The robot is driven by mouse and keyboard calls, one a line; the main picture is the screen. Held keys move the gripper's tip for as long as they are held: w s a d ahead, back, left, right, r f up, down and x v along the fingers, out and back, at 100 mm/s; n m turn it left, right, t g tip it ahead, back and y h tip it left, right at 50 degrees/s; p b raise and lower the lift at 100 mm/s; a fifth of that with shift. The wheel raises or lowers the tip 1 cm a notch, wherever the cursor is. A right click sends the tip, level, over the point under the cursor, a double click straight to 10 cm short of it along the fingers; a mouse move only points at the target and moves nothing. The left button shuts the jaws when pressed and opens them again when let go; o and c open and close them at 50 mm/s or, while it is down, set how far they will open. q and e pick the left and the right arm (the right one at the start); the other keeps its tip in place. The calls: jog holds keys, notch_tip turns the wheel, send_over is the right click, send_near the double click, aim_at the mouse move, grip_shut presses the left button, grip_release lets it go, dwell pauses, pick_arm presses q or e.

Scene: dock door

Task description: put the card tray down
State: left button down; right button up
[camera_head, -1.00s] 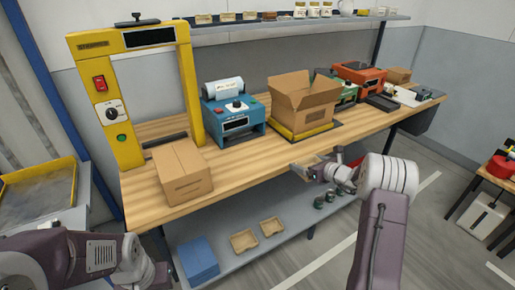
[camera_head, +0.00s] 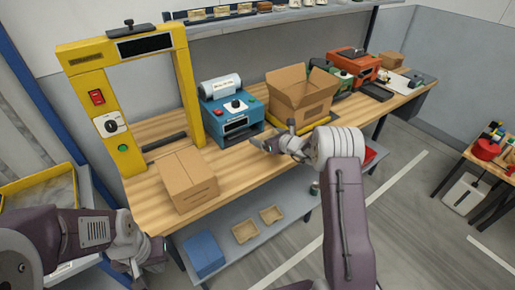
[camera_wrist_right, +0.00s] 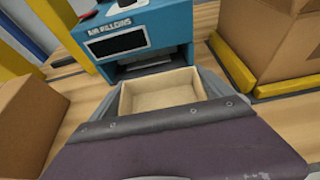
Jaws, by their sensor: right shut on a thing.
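The card tray (camera_wrist_right: 160,91), a shallow tan open box, is empty and held in my right gripper (camera_head: 266,143). In the right wrist view its far edge faces the front of the blue machine (camera_wrist_right: 140,30), and wooden bench top shows around it. In the head view this gripper is over the front part of the bench (camera_head: 140,205), between the blue machine and the open carton. The tray is mostly hidden there, and I cannot tell if it touches the wood. My left arm (camera_head: 85,245) is at the lower left; its fingers are not clear.
A closed carton (camera_head: 186,180) stands left of the blue machine (camera_head: 232,110), beside a yellow frame (camera_head: 120,110). An open carton (camera_head: 300,95) sits right on a yellow base.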

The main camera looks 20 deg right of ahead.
aim_at(257, 151)
jog(key=a+f, duration=0.1)
jog(key=w+a+f, duration=0.1)
jog(key=a, duration=0.1)
jog(key=shift+w, duration=0.15)
notch_tip(257, 151, down, 4)
jog(key=shift+f, duration=0.2)
jog(key=o, duration=1.1)
